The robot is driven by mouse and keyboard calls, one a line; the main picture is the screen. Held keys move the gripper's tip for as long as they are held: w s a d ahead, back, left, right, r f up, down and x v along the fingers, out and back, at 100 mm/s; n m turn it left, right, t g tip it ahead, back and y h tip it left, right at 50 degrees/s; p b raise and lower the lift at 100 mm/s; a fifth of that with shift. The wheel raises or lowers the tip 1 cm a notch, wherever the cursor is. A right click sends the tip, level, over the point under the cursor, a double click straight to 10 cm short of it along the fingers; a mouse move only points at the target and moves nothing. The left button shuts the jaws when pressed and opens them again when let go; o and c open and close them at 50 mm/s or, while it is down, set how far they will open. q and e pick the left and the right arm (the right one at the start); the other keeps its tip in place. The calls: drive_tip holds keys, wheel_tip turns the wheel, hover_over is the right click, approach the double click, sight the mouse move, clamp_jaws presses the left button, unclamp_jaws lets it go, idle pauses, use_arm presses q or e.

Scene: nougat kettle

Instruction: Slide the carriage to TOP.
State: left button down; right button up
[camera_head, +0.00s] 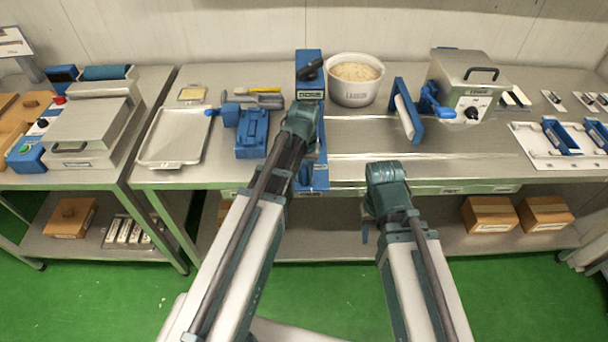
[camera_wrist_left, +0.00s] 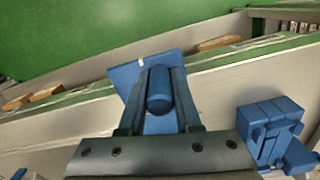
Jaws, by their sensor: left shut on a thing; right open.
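In the left wrist view, a blue knob (camera_wrist_left: 159,92) sticks out from a blue plate (camera_wrist_left: 125,76). My left gripper (camera_wrist_left: 160,95) is shut on this knob, with a finger on each side. In the head view my left gripper (camera_head: 300,122) hides much of the fixture's middle. I cannot make out the carriage's TOP mark. My right gripper (camera_head: 378,208) is open and empty at the front edge.
A white bowl (camera_head: 355,92) stands right of the fixture. A blue block device (camera_head: 252,132) and a metal tray (camera_head: 160,160) lie to the left. A blue-framed scraper (camera_head: 405,108) and a steel machine (camera_head: 470,78) stand to the right. The bench centre right is clear.

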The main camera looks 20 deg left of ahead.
use_arm(q)
drive_tip(key=shift+d, duration=0.1)
idle(0.8)
drive_tip(key=w+d, duration=0.2)
drive_tip(key=d, duration=0.7)
drive_tip(key=w+d, duration=0.3)
drive_tip(key=d, duration=0.7)
drive_tip(key=shift+w, duration=0.25)
drive_tip(key=c, duration=0.6)
unclamp_jaws()
drive_tip(key=shift+r, duration=0.1)
wheel_tip(320, 180, up, 14)
drive_tip(key=p, duration=1.4)
drive_tip(key=shift+f, duration=0.2)
